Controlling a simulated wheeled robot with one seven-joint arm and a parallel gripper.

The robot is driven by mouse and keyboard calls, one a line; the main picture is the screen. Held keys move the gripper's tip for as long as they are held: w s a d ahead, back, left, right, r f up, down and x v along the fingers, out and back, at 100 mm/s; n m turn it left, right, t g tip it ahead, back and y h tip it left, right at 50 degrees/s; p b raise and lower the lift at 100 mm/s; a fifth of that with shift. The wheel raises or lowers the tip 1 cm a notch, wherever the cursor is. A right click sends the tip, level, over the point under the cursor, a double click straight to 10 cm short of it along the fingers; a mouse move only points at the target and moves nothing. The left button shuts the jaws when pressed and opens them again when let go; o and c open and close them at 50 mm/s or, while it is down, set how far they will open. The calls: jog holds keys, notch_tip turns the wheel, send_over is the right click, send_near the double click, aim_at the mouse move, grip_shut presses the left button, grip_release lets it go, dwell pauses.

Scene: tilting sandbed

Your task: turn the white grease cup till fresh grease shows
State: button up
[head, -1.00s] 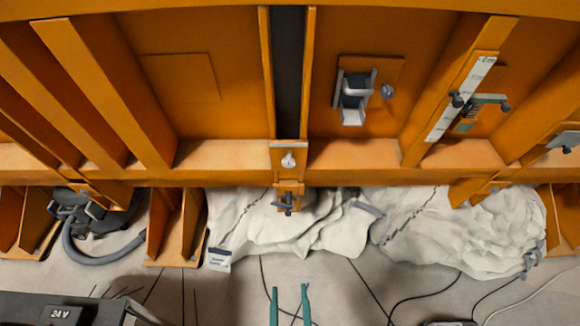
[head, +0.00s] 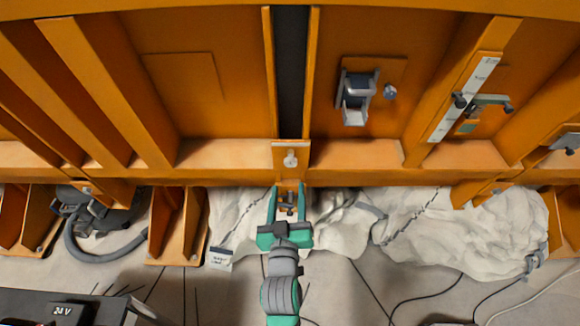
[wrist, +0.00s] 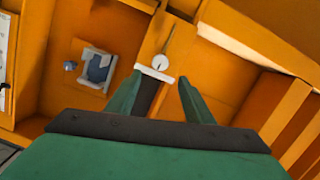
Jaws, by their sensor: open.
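The white grease cup (head: 291,158) is a small pale knob on an orange bracket at the bottom middle of the orange wall. In the wrist view the cup (wrist: 160,63) shows as a small white disc just past the fingertips, roughly centred between them. My gripper (head: 288,189) is green, open and empty, just below the cup in the head view, its fingers on either side of a small dark fitting under the bracket. The fingers also show spread in the wrist view (wrist: 160,77). I cannot see contact with the cup. Any grease is too small to tell.
A grey latch-like box (head: 355,97) is mounted on the wall to the right, beside a white scale strip (head: 465,97). White sacks (head: 450,230) lie below the wall. A grey hose (head: 95,258) is at left. Cables cross the floor.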

aim_at(291, 164)
jog(key=w, duration=1)
jog(key=shift+d, duration=0.25)
jog(key=c, duration=1.1)
jog(key=shift+o, duration=0.2)
jog(key=shift+d+m, duration=0.1)
jog(key=shift+m, duration=0.2)
